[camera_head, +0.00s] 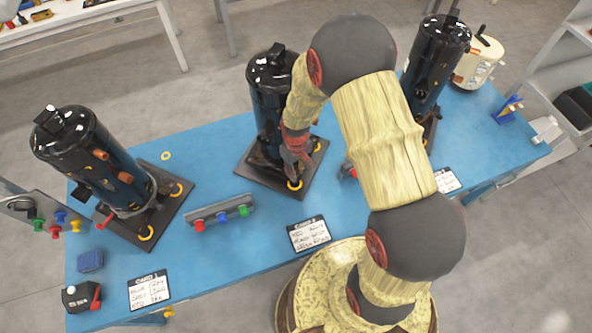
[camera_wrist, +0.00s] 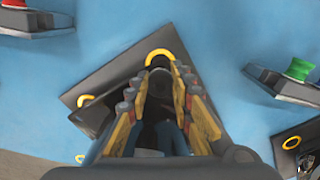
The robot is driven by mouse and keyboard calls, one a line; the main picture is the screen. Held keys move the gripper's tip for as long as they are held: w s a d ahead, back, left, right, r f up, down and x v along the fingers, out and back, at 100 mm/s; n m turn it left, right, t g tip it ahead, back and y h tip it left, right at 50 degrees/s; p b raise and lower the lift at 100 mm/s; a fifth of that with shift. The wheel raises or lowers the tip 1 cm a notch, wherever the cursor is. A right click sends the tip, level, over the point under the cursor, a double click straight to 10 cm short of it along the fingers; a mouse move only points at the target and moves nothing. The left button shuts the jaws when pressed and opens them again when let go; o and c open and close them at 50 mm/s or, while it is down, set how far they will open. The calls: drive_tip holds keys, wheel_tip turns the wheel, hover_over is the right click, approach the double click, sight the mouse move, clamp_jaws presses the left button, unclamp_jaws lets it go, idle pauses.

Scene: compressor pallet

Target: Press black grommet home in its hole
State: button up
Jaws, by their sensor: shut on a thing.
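My gripper (camera_head: 295,163) is low over the front corner of the middle compressor's dark base plate (camera_head: 268,180). In the wrist view its fingers (camera_wrist: 160,78) are closed around a small dark round piece, the black grommet (camera_wrist: 159,74). A yellow ring (camera_head: 295,185) marks a spot on the plate beside the fingertips. It also shows in the wrist view (camera_wrist: 161,53), just beyond the grommet. The fingers and grommet cover part of the ring's area, so the hole and any contact are hidden. The middle black compressor (camera_head: 268,95) stands upright behind my gripper.
A rack with red, blue and green pieces (camera_head: 222,214) lies left of the plate. Compressors stand at left (camera_head: 95,160) and right (camera_head: 433,65). Label cards (camera_head: 309,234) lie along the front of the blue table (camera_head: 225,262).

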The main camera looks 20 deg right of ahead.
drive_tip(key=shift+f+b, duration=0.75)
drive_tip(key=shift+f, duration=0.5)
idle(0.5)
drive_tip(key=o, duration=1)
drive_tip(key=shift+r, duration=0.1)
wheel_tip(320, 180, up, 12)
idle(0.5)
drive_tip(key=s+r+m+t, duration=0.1)
drive_tip(key=s+r+t, duration=0.1)
drive_tip(key=s+r, duration=0.4)
drive_tip(key=s+r+m+t, duration=0.1)
drive_tip(key=s+r, duration=0.5)
drive_tip(key=r, duration=0.7)
drive_tip(key=s+r+m+t, duration=0.1)
drive_tip(key=s+r+t, duration=0.1)
drive_tip(key=s+r, duration=0.4)
drive_tip(key=shift+s+a+r+t, duration=0.1)
drive_tip(key=shift+s+r+t, duration=0.1)
drive_tip(key=shift+r, duration=0.95)
drive_tip(key=shift+s+r+t, duration=0.1)
drive_tip(key=shift+s+r, duration=0.05)
drive_tip(key=shift+r, duration=0.95)
